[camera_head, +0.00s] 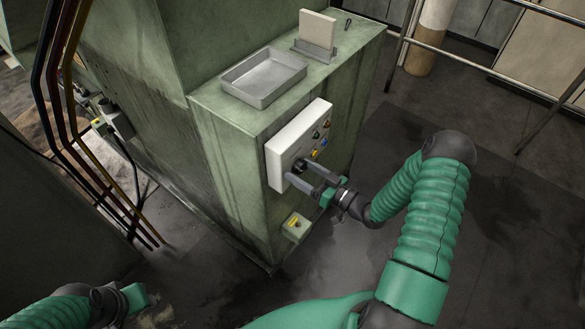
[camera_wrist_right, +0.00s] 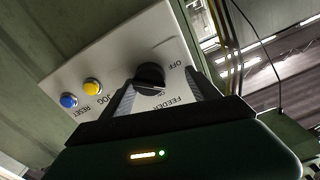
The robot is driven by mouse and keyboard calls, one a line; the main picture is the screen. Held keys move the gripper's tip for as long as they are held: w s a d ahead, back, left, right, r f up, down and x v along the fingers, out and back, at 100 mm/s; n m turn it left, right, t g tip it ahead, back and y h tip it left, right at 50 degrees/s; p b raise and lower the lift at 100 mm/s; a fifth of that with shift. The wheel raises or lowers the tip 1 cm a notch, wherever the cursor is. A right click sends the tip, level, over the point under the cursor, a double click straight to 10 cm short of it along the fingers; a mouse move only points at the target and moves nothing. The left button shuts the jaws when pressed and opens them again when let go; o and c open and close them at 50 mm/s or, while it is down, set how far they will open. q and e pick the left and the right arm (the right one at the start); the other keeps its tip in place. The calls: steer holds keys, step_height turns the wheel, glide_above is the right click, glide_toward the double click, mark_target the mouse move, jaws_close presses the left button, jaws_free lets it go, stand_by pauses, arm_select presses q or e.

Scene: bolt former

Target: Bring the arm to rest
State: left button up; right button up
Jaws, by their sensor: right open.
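My right gripper (camera_head: 298,171) is at the lower part of the white control panel (camera_head: 283,139) on the green machine. In the right wrist view its fingers (camera_wrist_right: 160,84) are open, one on each side of a black rotary knob (camera_wrist_right: 150,73) marked OFF, ON and FEEDER. I cannot tell whether the fingers touch the knob. A yellow button (camera_wrist_right: 93,87) marked JOG and a blue button (camera_wrist_right: 69,101) marked RESET are beside it. My left arm's end (camera_head: 136,298) shows at the bottom left of the head view; its finger state is unclear.
A metal tray (camera_head: 263,93) and an upright pale block (camera_head: 317,28) in a holder sit on the machine's top. A small yellow-buttoned box (camera_head: 296,226) is below the panel. Dark pipes (camera_head: 50,80) run at the left. A metal railing (camera_head: 480,66) is at the right; floor before it is clear.

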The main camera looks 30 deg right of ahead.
steer(key=d+n, duration=0.1)
steer(key=d+f+n, duration=0.1)
steer(key=shift+w+n+b, duration=0.35)
steer(key=shift+w+n, duration=0.05)
steer(key=shift+s+a+r, duration=0.2)
steer(key=shift+a+r, duration=0.05)
steer(key=shift+a, duration=0.5)
steer(key=c, duration=0.3)
steer(key=shift+c, duration=1.3)
steer(key=shift+f, duration=0.1)
steer(key=shift+c, duration=1.4)
steer(key=shift+d+f, duration=0.25)
steer(key=shift+d, duration=0.35)
jaws_close()
steer(key=m+p, duration=0.1)
steer(key=m, duration=0.4)
steer(key=shift+a+p, duration=0.15)
steer(key=shift+p, duration=0.2)
steer(key=o, duration=0.8)
jaws_free()
steer(key=shift+r, duration=0.1)
arm_select(q)
steer(key=shift+w+d+r, duration=0.1)
steer(key=shift+w+d, duration=0.1)
steer(key=shift+d, duration=0.2)
steer(key=shift+w+d+r, duration=0.1)
steer(key=shift+w+d, duration=0.05)
steer(key=shift+d, duration=0.25)
arm_select(e)
steer(key=shift+o, duration=0.2)
